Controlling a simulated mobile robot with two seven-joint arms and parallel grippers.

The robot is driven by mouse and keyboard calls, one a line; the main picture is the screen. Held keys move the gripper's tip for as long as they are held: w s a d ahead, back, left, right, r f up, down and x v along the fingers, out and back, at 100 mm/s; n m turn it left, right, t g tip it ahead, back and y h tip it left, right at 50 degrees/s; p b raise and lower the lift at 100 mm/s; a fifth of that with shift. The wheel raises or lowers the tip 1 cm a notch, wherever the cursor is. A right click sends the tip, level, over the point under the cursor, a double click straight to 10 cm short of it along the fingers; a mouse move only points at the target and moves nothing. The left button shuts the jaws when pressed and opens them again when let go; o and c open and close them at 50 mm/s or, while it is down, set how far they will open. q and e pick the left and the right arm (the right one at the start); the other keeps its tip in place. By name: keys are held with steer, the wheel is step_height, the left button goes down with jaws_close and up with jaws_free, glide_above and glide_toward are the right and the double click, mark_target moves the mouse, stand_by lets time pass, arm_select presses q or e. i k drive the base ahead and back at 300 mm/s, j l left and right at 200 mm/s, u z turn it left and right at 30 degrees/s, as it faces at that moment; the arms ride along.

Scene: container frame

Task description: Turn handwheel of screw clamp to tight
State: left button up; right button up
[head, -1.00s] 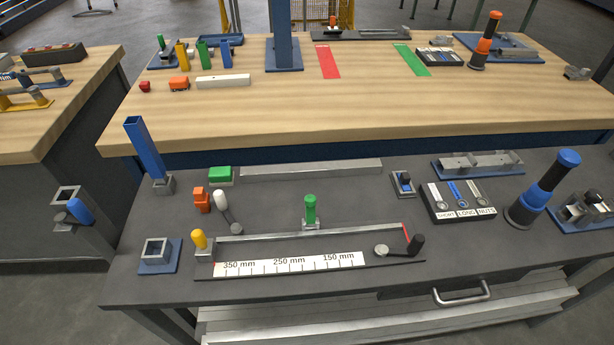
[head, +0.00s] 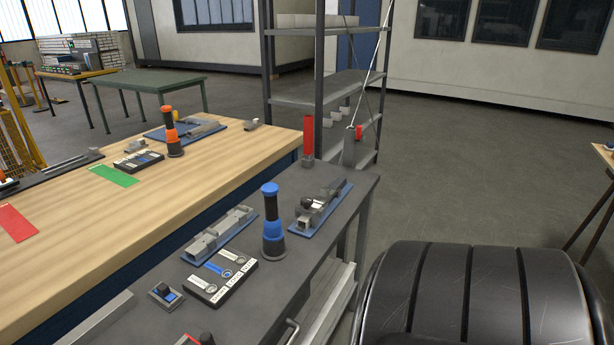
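I cannot clearly make out a handwheel. On the dark bench (head: 255,304), near its far right end, a grey metal device with dark parts (head: 322,205) sits on a narrow blue base. It may be the screw clamp, but at this size I cannot be sure. A second blue base with grey metal blocks (head: 222,234) lies to its left. Neither of my grippers is in view.
A blue-and-black upright tool (head: 271,222) stands between the two blue bases. A labelled black tray (head: 220,275) is in front. A red post (head: 308,135) rises at the bench's far end. A shelf rack (head: 322,90) stands behind.

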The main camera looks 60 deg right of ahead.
mark_target(306, 201)
steer(key=z, duration=2.05)
